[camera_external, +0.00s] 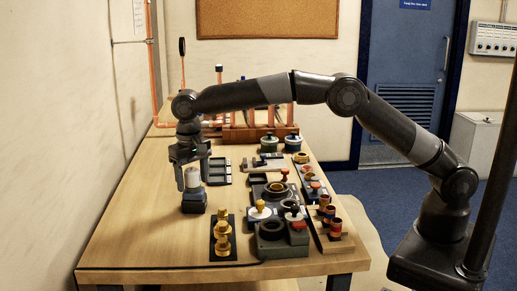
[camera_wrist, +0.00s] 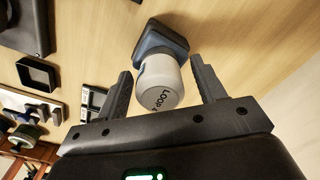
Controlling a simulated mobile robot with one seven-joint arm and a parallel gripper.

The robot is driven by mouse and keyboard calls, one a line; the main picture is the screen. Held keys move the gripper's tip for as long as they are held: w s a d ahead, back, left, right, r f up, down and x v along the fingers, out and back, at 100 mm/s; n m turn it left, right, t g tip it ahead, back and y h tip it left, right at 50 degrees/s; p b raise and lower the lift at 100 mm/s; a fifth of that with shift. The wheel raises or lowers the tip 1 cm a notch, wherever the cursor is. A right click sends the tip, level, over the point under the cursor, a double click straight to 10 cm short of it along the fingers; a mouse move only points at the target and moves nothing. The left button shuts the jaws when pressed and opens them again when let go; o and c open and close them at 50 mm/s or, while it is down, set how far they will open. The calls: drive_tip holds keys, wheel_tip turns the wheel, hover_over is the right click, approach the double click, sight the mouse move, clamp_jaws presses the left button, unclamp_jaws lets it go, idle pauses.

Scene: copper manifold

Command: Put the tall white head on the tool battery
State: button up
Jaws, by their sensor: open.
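The tall white head (camera_external: 192,180) stands upright on top of the dark blue tool battery (camera_external: 194,202) at the left of the table. In the wrist view the head (camera_wrist: 161,84) shows lettering on its end, and the battery (camera_wrist: 158,38) lies beyond it. My gripper (camera_external: 192,169) is open, with one finger on each side of the head. The wrist view shows gaps between the head and both fingers. The joint between head and battery is partly hidden, so I cannot tell how fully it is seated.
A black tray with brass fittings (camera_external: 222,240) lies in front. Dark fixtures (camera_external: 282,236) and a wooden rack with copper-coloured fittings (camera_external: 330,226) stand to the right. An empty dark tray (camera_external: 218,170) is just right of my gripper. The table's left front (camera_external: 130,235) is clear.

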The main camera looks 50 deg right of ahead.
sight(193, 168)
wheel_tip(193, 168, up, 12)
drive_tip(key=shift+f, duration=0.1)
drive_tip(key=shift+r, duration=0.25)
idle(0.5)
drive_tip(key=s+d+r+t, duration=0.1)
drive_tip(key=d+r, duration=1)
drive_tip(key=d, duration=0.5)
drive_tip(key=s+d+r+t, duration=0.25)
drive_tip(key=s+d, duration=0.65)
drive_tip(key=d, duration=0.5)
drive_tip(key=s+d+f, duration=0.4)
drive_tip(key=s+d, duration=0.1)
drive_tip(key=s, duration=0.3)
drive_tip(key=s+d+f+t, duration=0.1)
drive_tip(key=s+d+f, duration=0.4)
drive_tip(key=s, duration=0.3)
drive_tip(key=s+d+f+n+t, duration=0.1)
drive_tip(key=s+d+f, duration=0.4)
drive_tip(key=s, duration=0.3)
drive_tip(key=shift+s+d, duration=0.35)
drive_tip(key=shift+d, duration=0.5)
